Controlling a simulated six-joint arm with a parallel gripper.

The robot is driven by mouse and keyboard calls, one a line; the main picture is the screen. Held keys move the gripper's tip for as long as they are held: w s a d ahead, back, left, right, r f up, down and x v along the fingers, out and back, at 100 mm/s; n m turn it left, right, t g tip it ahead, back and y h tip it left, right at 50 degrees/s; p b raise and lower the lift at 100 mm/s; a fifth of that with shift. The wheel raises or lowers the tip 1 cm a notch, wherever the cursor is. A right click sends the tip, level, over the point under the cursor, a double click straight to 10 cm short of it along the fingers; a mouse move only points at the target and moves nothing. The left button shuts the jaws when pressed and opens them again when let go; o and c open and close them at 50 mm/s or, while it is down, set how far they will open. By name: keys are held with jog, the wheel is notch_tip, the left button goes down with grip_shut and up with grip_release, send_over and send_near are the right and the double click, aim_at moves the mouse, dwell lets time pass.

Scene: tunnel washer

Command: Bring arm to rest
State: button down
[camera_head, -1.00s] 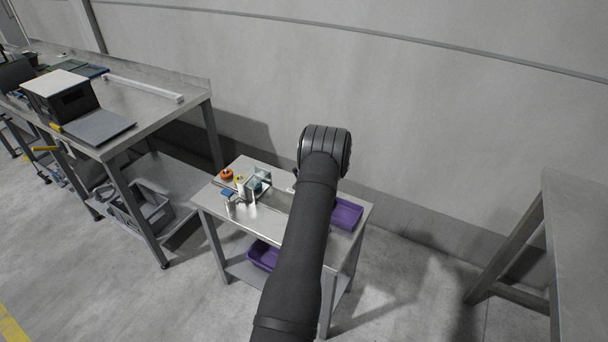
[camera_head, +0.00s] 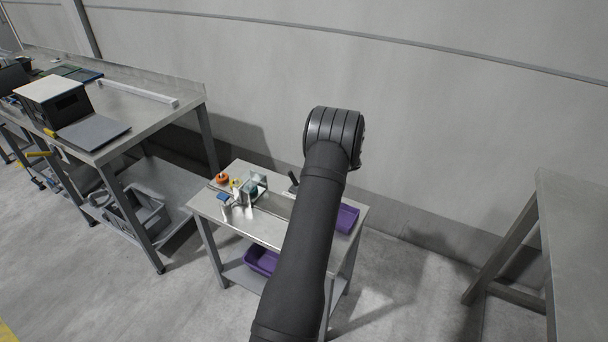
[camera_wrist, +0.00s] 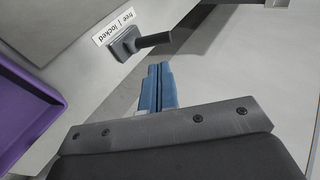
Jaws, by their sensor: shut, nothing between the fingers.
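My arm (camera_head: 315,215) reaches up and out over a small metal side table (camera_head: 265,228) in the head view. My gripper is hidden behind the arm there. In the wrist view my gripper (camera_wrist: 157,75) shows its two blue fingers pressed together with nothing between them. They point towards a dark lever (camera_wrist: 150,41) on a grey mount. The lever stands beyond the fingertips and appears apart from them. A white label (camera_wrist: 118,25) reading "free / locked" lies beside the lever.
A purple tray (camera_head: 347,219) sits on the side table's right; another purple bin (camera_head: 262,258) is on its lower shelf. Small bottles and an orange item (camera_head: 222,178) crowd its left. A long workbench (camera_head: 140,120) stands left, another table (camera_head: 575,230) right. The wall is behind.

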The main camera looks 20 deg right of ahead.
jog(key=shift+s+d+r, duration=0.2)
jog(key=shift+s+r, duration=0.25)
jog(key=x, duration=1)
jog(key=shift+s+d+f, duration=0.2)
jog(key=shift+d+f, duration=0.05)
jog(key=shift+f, duration=0.1)
jog(key=shift+s+d, duration=0.15)
